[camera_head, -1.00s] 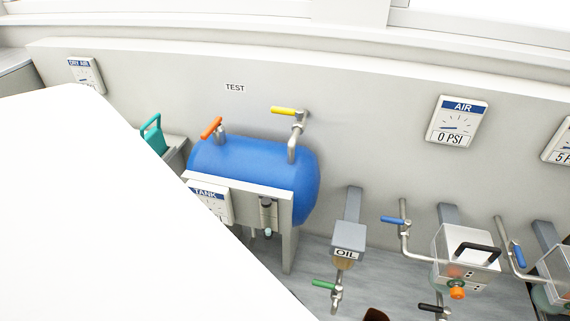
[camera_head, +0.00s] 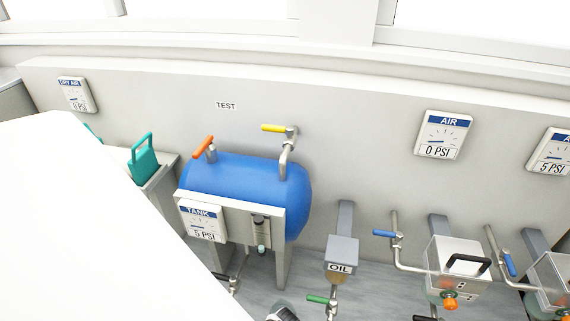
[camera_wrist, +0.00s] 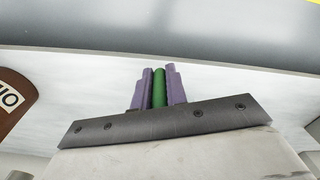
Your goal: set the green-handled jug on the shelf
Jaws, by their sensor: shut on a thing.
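In the wrist view, my gripper (camera_wrist: 159,88) has its two purple fingers shut on a green handle (camera_wrist: 159,86). It is the handle of the green-handled jug as far as I can tell; the jug's body is hidden behind the fingers and the dark plate. In the camera_head view a small grey piece at the bottom edge may be part of my arm; the fingers and the held jug do not show there. I cannot tell for sure which surface is the shelf.
A teal can (camera_head: 144,160) stands on a ledge left of the blue tank (camera_head: 246,185). The oil unit (camera_head: 341,252), with a green valve lever (camera_head: 318,299) below it, and clear boxes with pipes line the wall. A brown object with a white label (camera_wrist: 12,98) is at the wrist view's left edge.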

